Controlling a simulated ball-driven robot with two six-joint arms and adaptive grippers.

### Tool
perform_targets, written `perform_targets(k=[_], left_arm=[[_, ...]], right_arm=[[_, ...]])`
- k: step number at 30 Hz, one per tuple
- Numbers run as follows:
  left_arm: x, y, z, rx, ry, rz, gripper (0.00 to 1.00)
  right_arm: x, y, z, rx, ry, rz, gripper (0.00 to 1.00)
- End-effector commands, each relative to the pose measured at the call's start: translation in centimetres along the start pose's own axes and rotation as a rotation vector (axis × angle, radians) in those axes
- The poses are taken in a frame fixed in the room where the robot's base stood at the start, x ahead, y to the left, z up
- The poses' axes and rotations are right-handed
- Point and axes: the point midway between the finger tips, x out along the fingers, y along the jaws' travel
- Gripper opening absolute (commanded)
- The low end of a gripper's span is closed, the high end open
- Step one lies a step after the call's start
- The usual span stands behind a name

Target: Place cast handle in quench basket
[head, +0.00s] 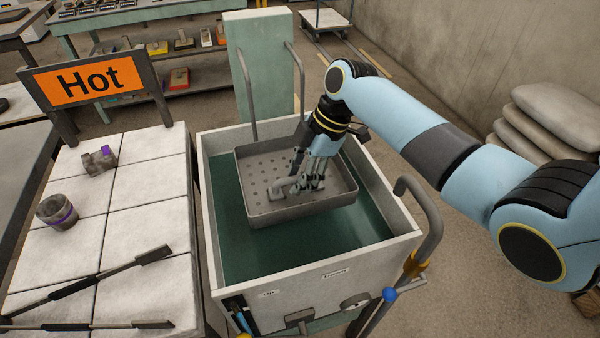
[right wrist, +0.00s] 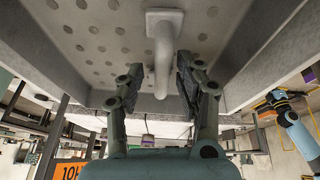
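The quench basket (head: 350,208) is a grey perforated tray hanging inside the tank over dark green liquid. My right gripper (head: 302,184) reaches down into the basket. Its fingers (right wrist: 158,80) are spread on either side of the handle, with a gap at least on the left. Whether the right finger touches it is unclear. My left gripper is not in view.
The tank (head: 212,250) has pale walls and a pipe (head: 430,215) at its right. Left of it, a tiled table (head: 150,215) carries a "Hot" sign (head: 90,82), a cup-like casting (head: 57,212), a small casting (head: 100,160) and long tongs (head: 85,285). Thin rods (head: 248,95) rise behind the basket.

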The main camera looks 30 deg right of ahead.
Motion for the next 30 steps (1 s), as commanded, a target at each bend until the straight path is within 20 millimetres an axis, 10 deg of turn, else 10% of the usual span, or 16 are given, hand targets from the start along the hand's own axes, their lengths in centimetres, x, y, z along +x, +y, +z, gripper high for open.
perform_targets(k=[21, 30], left_arm=[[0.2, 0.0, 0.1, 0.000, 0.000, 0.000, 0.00], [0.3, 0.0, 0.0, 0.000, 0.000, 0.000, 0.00]], right_arm=[[-11.3, 0.1, 0.0, -0.001, -0.001, 0.002, 0.35], [-12.3, 0.1, -0.1, 0.000, 0.001, 0.000, 0.35]])
